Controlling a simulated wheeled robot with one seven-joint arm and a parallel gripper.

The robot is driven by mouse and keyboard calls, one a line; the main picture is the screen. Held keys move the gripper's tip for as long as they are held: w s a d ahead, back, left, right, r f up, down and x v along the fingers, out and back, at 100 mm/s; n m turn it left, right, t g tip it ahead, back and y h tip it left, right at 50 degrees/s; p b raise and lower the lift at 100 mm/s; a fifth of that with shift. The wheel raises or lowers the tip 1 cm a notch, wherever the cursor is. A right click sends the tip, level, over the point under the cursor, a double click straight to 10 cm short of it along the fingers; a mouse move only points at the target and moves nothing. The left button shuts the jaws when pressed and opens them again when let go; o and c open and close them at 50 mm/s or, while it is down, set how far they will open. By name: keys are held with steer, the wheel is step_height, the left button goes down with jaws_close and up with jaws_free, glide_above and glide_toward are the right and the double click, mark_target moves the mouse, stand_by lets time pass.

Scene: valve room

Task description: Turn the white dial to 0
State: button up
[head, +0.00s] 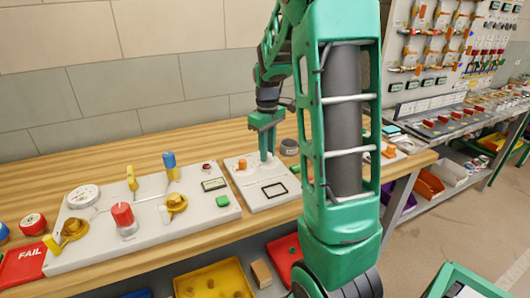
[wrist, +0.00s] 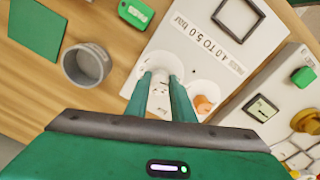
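The white dial (wrist: 164,65) is a round white knob on a white panel (wrist: 198,35) with printed text, which reads "4.0 TO 5.0 bar" beside it. In the head view the panel (head: 256,200) lies on the wooden bench. My gripper (wrist: 160,78) points down at the dial, with one finger on each side of its raised white middle. The fingers stand a little apart. I cannot tell whether they touch the dial. In the head view my gripper (head: 267,157) is over the panel's far part and hides most of the dial. The dial's reading is not legible.
An orange knob (wrist: 204,104) sits close beside my right finger in the wrist view. A grey round cup (wrist: 86,64) and a green tag (wrist: 136,12) lie nearby. A larger panel (head: 160,226) with gauge, red knob and yellow valves stands to the left in the head view.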

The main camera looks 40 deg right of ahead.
steer(key=o, duration=0.4)
steer(key=shift+c, duration=0.2)
steer(key=shift+r, duration=0.15)
step_height(320, 180, up, 10)
steer(key=shift+a+r, duration=0.15)
steer(key=shift+r, duration=0.1)
steer(key=shift+w, duration=0.1)
steer(key=s+a+f+m, duration=0.2)
steer(key=s+a, duration=0.1)
steer(key=s, duration=0.5)
steer(key=s+a+f+m, duration=0.3)
steer(key=s+a, duration=0.1)
steer(key=s, duration=0.5)
steer(key=s+a+f+m, duration=0.3)
steer(key=s, duration=0.6)
steer(key=shift+a, duration=0.35)
steer(key=shift+s, duration=0.1)
